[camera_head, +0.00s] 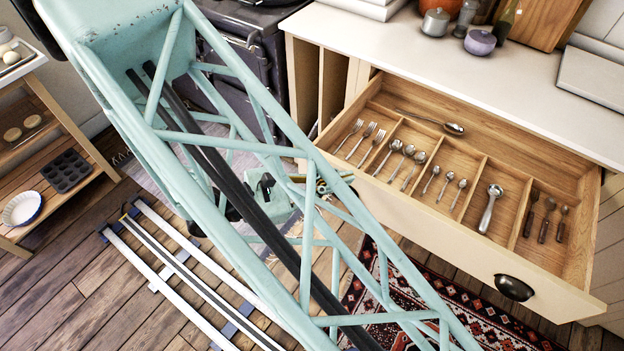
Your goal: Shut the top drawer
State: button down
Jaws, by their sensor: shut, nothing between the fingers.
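The top drawer (452,228) is pulled well out from under the pale worktop, with its cream front towards the lower left. It has a dark cup handle (514,287) near the right of its front. Wooden compartments hold forks (360,140), spoons, a larger metal utensil (490,208) and dark-handled cutlery (547,219). A long spoon (430,121) lies in the back compartment. My gripper (323,185) is small and partly hidden behind my lattice structure, close to the left part of the drawer front. It is shut and empty. I cannot tell whether it touches the front.
Pots (480,42) and a bottle (508,20) stand on the worktop (400,50). A dark stove (240,45) is left of the cabinet. A patterned rug (450,300) lies below the drawer. A wooden shelf (75,130) with baking tins stands far left.

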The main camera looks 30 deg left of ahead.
jog(key=s+a+f+n+t+y, duration=0.5)
jog(key=s+a+f+n+y, duration=0.3)
jog(key=s+a+f, duration=0.3)
jog(key=shift+a+f+n+t+p, duration=0.3)
jog(key=shift+a+f+n+p, duration=0.1)
jog(key=shift+a+n, duration=0.3)
jog(key=shift+w, duration=0.15)
jog(key=w+d+b, duration=0.1)
jog(key=w+b, duration=0.1)
jog(key=w, duration=1.1)
jog(key=shift+w+d, duration=0.3)
jog(key=shift+d, duration=0.1)
jog(key=shift+w, duration=0.1)
dwell(0.4)
